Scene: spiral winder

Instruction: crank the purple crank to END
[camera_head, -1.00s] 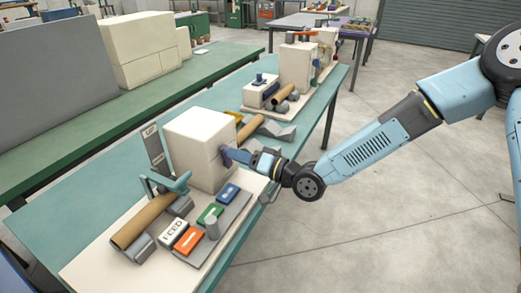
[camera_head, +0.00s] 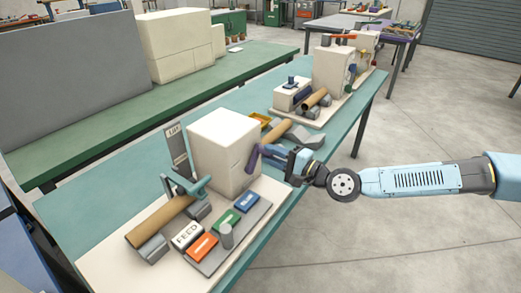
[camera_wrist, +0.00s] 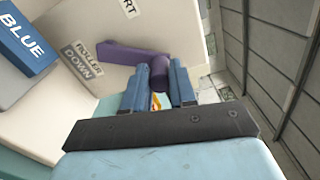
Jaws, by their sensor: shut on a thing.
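The purple crank (camera_head: 253,160) is on the right face of the cream winder box (camera_head: 222,145). In the wrist view its purple arm (camera_wrist: 128,56) runs to a round purple handle (camera_wrist: 159,71). My gripper (camera_wrist: 159,80) is shut on that handle, one blue finger on each side. In the head view my gripper (camera_head: 274,153) reaches the crank from the right and partly hides the handle. Part of a label (camera_wrist: 130,7) reading "RT" shows on the box face. I cannot see an END mark.
A panel with a FEED button (camera_head: 187,234), an orange, a green and a blue button (camera_head: 249,200) lies in front of the box. A cardboard tube (camera_head: 160,221) lies left. A "ROLLER DOWN" label (camera_wrist: 82,60) is near the crank. Open floor lies right of the teal table (camera_head: 110,205).

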